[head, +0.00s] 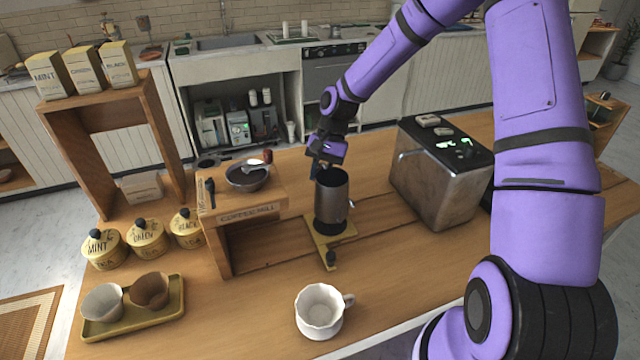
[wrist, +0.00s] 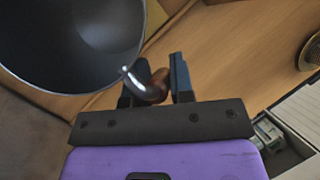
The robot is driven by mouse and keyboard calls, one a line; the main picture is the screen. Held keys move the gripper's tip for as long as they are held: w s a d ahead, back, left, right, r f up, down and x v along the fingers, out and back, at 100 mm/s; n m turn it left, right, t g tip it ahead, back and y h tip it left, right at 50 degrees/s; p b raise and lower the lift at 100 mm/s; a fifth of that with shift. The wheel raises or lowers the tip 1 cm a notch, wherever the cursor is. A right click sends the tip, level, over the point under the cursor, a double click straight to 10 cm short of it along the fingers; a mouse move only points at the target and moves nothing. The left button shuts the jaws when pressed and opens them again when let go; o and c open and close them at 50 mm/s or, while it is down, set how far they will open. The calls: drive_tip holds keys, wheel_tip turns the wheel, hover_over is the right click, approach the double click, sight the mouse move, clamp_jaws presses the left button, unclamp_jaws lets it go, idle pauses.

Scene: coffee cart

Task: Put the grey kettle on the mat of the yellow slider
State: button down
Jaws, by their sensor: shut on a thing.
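The grey kettle (head: 332,192) is a metal cylinder with an open top, upright over the yellow slider (head: 321,252) in the head view. Below its metal body is a dark round part, and I cannot tell whether this is the kettle's base or the mat, nor whether they touch. My gripper (head: 318,172) is at the kettle's far left side. In the wrist view, my gripper (wrist: 155,82) is shut on the kettle's curved handle (wrist: 154,88), and the kettle's dark inside (wrist: 75,40) fills the upper left.
The wooden coffee mill stand (head: 250,213) with a dark bowl (head: 247,178) is close on the left. A metal toaster-like machine (head: 440,180) is on the right. A white cup (head: 320,312) stands in front; tea jars (head: 150,238) and a yellow tray (head: 135,320) are farther left.

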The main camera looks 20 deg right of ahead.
drive_tip(key=shift+f, duration=1.7)
drive_tip(key=shift+f, duration=0.15)
drive_tip(key=c, duration=1)
unclamp_jaws()
drive_tip(key=v, duration=1.2)
drive_tip(key=s+r+n+t+h, duration=0.2)
drive_tip(key=s+r+h, duration=0.1)
drive_tip(key=s+r, duration=0.6)
drive_tip(key=s+d+r+n+t, duration=0.1)
drive_tip(key=s+r, duration=0.3)
drive_tip(key=s, duration=0.4)
drive_tip(key=s+r+n+t, duration=0.1)
drive_tip(key=s+r+t, duration=0.2)
drive_tip(key=s+r, duration=0.2)
drive_tip(key=s+d+r+n+t+h, duration=0.1)
drive_tip(key=s+r, duration=0.4)
drive_tip(key=s, duration=0.5)
drive_tip(key=shift+s+d+r+n+t, duration=0.2)
drive_tip(key=shift+s+d+n+t, duration=0.15)
drive_tip(key=shift+n+t, duration=0.15)
